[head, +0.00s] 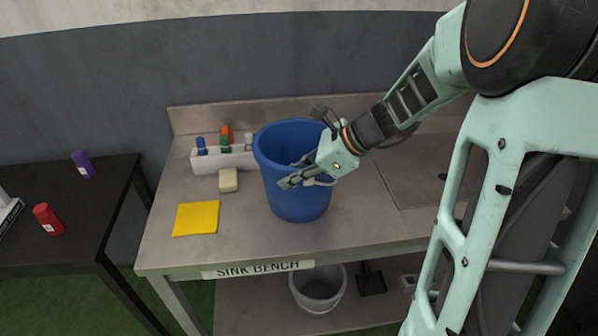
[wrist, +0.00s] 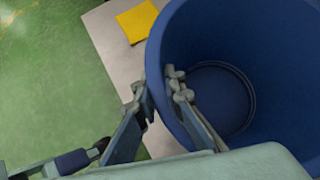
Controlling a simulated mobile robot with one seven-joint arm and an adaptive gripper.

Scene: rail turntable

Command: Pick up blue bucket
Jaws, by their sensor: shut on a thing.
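The blue bucket (head: 296,190) stands upright on the sink bench in the head view, and looks empty. My gripper (head: 290,180) reaches it from the right, at its near side. In the wrist view, the bucket (wrist: 228,98) fills the right side. My gripper (wrist: 160,92) has one finger outside and one inside the bucket's wall, and it is shut on the rim. Whether the bucket's base touches the bench I cannot tell for sure.
A yellow cloth (head: 196,218) and a soap-like block (head: 228,181) lie left of the bucket. A white caddy (head: 222,159) with bottles stands behind. The sink bench (head: 190,255) has a lower shelf with a grey bucket (head: 318,290). A black table (head: 75,240) stands at left.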

